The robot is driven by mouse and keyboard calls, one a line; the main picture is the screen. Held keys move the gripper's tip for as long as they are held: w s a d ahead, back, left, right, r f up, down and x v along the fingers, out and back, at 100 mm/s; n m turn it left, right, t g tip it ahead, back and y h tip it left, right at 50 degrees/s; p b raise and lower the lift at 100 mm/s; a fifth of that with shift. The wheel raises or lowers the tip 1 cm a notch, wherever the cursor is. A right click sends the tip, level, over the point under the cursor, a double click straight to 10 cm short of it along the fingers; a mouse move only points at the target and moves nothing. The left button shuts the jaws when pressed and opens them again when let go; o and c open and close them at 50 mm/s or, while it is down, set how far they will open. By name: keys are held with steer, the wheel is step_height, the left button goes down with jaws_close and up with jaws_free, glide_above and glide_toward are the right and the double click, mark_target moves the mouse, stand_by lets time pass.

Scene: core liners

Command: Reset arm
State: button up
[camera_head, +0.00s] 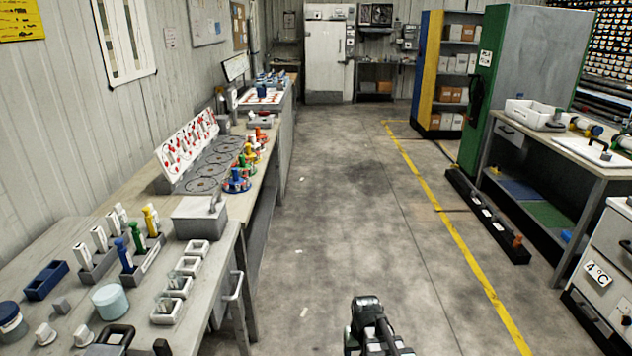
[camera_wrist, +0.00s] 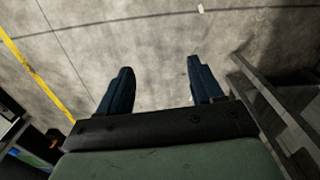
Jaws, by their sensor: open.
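My gripper (camera_wrist: 158,88) shows in the wrist view with its two dark blue fingers spread wide apart. Nothing is between them, only the grey concrete floor (camera_wrist: 160,50) beyond. In the head view part of my arm (camera_head: 372,325) shows at the bottom centre, over the open floor to the right of the left bench. The fingertips cannot be made out in that view. The gripper touches nothing that I can see.
A long bench (camera_head: 225,245) along the left wall carries racks, white trays and coloured-handled tools. A right-hand bench (camera_head: 560,160) holds a white bin (camera_head: 530,115). A low black rail (camera_head: 485,215) lies on the floor. The central aisle is clear, with a yellow line (camera_head: 450,235).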

steer(key=s+d+f+m, duration=0.1)
steer(key=s+d+f, duration=0.2)
steer(key=s+d, duration=0.2)
steer(key=s+f+g, duration=0.3)
steer(key=s+f, duration=0.7)
steer(key=s, duration=0.4)
steer(key=s+f+g, duration=0.4)
steer(key=s+f, duration=0.6)
steer(key=s, duration=0.5)
steer(key=shift+a, duration=0.25)
